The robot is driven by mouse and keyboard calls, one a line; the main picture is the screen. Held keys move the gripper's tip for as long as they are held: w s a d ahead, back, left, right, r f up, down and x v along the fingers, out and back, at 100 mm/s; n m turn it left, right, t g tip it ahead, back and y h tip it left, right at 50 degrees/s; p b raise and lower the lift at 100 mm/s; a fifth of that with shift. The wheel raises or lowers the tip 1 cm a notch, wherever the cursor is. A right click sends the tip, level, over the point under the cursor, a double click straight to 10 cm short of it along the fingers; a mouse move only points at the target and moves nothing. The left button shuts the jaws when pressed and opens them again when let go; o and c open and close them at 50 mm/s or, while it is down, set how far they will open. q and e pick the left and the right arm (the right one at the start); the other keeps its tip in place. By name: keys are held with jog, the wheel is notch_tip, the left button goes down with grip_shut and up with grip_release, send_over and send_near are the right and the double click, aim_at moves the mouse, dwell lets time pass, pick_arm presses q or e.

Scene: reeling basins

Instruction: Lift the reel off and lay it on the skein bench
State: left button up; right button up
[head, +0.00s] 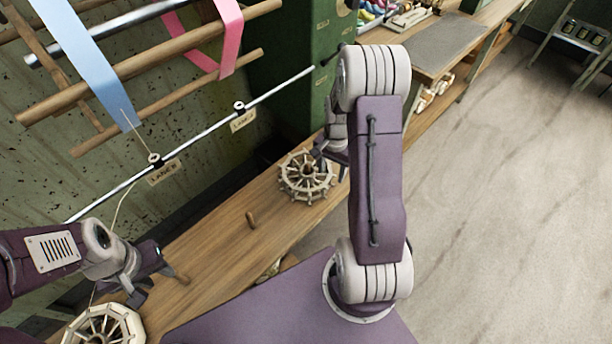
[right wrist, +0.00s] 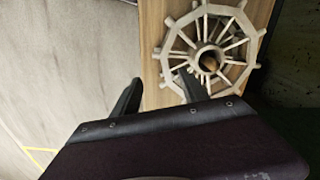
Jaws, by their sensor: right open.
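A pale wooden spoked reel (head: 293,188) lies flat on the wooden bench (head: 215,232), its hub around a short peg. It also shows in the right wrist view (right wrist: 178,45). My right gripper (right wrist: 160,95) is open and empty. One finger overlaps the reel's edge in that view; I cannot tell if it touches. In the head view my arm partly hides this gripper (head: 334,150). A second reel (head: 103,318) is cut off at the lower left. My left gripper (head: 150,283) is above and beside it, fingers apart, nothing seen between them.
A metal rod with lane tags (head: 163,172) and wooden bars with blue (head: 80,55) and pink ribbons (head: 229,40) are on the left. A grey-topped surface (head: 447,45) lies beyond the green cabinet (head: 305,60).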

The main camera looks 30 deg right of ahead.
aim_at(330, 181)
notch_tip(330, 181, down, 2)
jog(key=shift+s+f, duration=0.1)
jog(key=shift+f, duration=0.3)
jog(key=f+b, duration=0.1)
jog(key=f, duration=0.3)
jog(key=shift+w+f+b, duration=0.2)
jog(key=shift+f+b, duration=0.15)
jog(key=shift+f, duration=0.05)
jog(key=shift+r, duration=0.1)
grip_shut()
